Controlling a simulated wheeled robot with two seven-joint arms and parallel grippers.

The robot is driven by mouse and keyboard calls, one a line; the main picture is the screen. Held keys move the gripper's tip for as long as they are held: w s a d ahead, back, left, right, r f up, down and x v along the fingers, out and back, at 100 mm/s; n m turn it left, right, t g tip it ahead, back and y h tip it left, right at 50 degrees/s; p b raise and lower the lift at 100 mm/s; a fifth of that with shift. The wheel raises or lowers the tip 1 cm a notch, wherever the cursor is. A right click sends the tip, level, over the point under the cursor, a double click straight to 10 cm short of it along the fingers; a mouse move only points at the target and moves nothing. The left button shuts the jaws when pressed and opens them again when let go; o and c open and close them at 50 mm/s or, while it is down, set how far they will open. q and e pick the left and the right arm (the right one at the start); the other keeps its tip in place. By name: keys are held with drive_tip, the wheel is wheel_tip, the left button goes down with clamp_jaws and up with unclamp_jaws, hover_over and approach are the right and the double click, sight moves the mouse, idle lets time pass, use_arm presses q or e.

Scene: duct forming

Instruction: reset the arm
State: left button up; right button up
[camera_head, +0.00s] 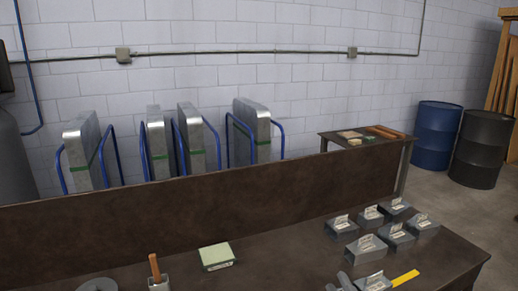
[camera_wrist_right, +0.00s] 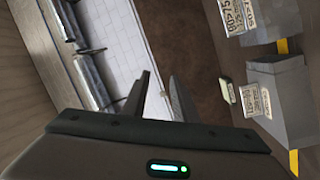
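My right gripper (camera_head: 340,283) shows only as grey fingertips at the bottom edge of the head view, beside a labelled grey block (camera_head: 372,282). In the right wrist view my right gripper (camera_wrist_right: 160,90) has its two dark fingers apart, with nothing between them. It points across the workbench toward the wall. My left gripper is in neither view. The brown workbench (camera_head: 445,262) has a raised back panel (camera_head: 150,220).
Several labelled grey blocks (camera_head: 367,247) fill the bench's right side, with a yellow strip (camera_head: 405,277) nearby. A green-topped box (camera_head: 216,255) and a wooden handle (camera_head: 154,266) are left of them. Metal duct pieces (camera_head: 82,150) in blue racks stand behind the bench.

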drive_tip(key=s+d+f+m+g+h, duration=0.2)
drive_tip(key=s+f+m+g, duration=0.3)
drive_tip(key=f, duration=0.4)
drive_tip(key=s+d+f+m+g+h, duration=0.1)
drive_tip(key=s+d+f+m+g, duration=0.2)
drive_tip(key=s+f, duration=0.5)
drive_tip(key=s+a+f+m+g, duration=0.15)
drive_tip(key=s+f+g, duration=0.3)
drive_tip(key=s, duration=0.45)
drive_tip(key=s+f+m+g, duration=0.25)
drive_tip(key=s+f, duration=0.25)
drive_tip(key=s, duration=0.4)
wheel_tip(320, 180, down, 27)
drive_tip(key=g, duration=0.1)
drive_tip(key=s+d+f+g, duration=0.1)
drive_tip(key=s+d+f, duration=0.1)
drive_tip(key=s+f, duration=1.5)
drive_tip(key=shift+d+f+n+y, duration=0.3)
drive_tip(key=shift+f+n, duration=0.1)
drive_tip(key=shift+f, duration=0.25)
